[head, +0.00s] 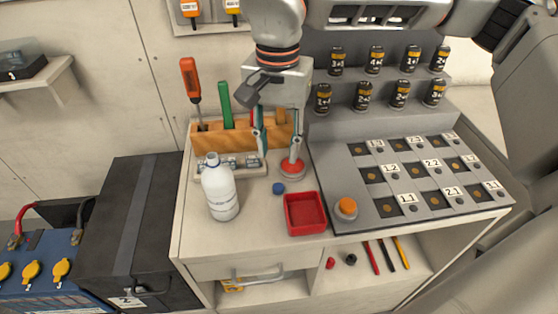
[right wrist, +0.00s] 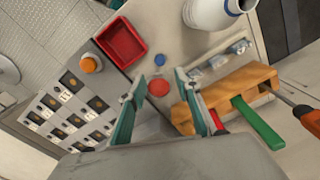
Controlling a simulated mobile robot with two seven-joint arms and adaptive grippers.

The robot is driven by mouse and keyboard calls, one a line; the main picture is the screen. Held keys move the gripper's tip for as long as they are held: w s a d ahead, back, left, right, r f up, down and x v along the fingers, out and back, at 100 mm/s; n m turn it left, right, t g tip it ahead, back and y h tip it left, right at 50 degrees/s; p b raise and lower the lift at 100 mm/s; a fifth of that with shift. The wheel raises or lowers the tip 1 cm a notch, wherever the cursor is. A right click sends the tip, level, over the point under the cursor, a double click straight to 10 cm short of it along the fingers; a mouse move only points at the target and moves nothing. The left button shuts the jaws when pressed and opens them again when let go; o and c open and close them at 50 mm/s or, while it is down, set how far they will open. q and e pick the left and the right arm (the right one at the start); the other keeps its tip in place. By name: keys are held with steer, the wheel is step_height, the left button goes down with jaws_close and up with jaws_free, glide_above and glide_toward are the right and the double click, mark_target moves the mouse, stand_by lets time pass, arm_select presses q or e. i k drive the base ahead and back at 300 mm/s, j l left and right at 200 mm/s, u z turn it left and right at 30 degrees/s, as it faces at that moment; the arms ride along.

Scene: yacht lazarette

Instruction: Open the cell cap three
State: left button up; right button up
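A blue battery (head: 45,290) stands at the lower left with yellow caps (head: 31,271) on it; the left picture edge cuts it off. I cannot tell which cap is number three. My right gripper (head: 276,162) is open and empty, pointing down over the bench, well to the right of the battery. In the right wrist view its fingers (right wrist: 158,76) are spread, with a red disc (right wrist: 158,88) showing between them. The red disc (head: 292,168) lies near one fingertip in the head view; contact is unclear. My left gripper is out of view.
A black box (head: 135,220) stands between battery and bench. The bench holds a white bottle (head: 219,188), red tray (head: 305,213), blue cap (head: 278,188), wooden tool rack (head: 230,138), and a numbered panel (head: 405,185) with an orange button (head: 346,207).

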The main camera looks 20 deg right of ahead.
mark_target(62, 267)
steer(key=k, duration=1)
